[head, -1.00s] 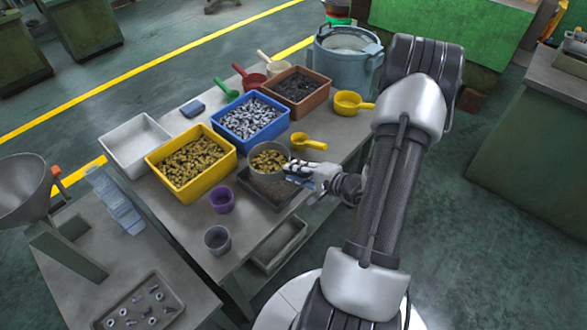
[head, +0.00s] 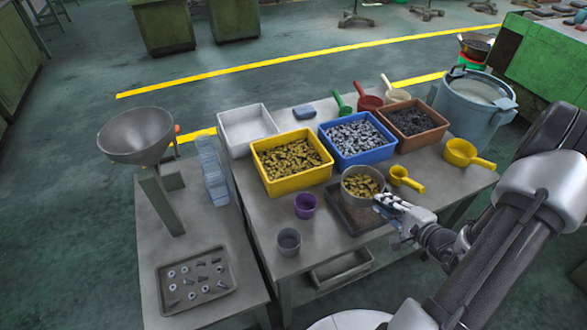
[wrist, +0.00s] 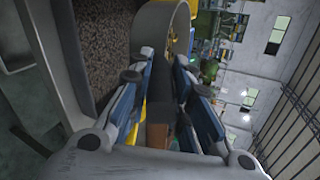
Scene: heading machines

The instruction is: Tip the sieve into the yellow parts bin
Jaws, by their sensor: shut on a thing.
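The sieve (head: 358,193) is a round grey metal pan holding brass-coloured parts. It is level, above a dark shallow tray (head: 345,217) at the table's front; I cannot tell whether it touches the tray. My gripper (head: 384,200) is shut on the sieve at its right side. In the wrist view my gripper's fingers (wrist: 170,95) close around it, and the sieve's curved wall (wrist: 160,22) shows beyond. The yellow parts bin (head: 290,188) stands left of and behind the sieve, and holds many brass-coloured parts.
A blue bin (head: 361,160) of silvery parts and a brown bin (head: 420,146) of dark parts stand behind. A yellow scoop (head: 407,180) lies right of the sieve. A purple cup (head: 305,206) and a grey cup (head: 288,242) stand front left. A white bin (head: 245,143) is empty.

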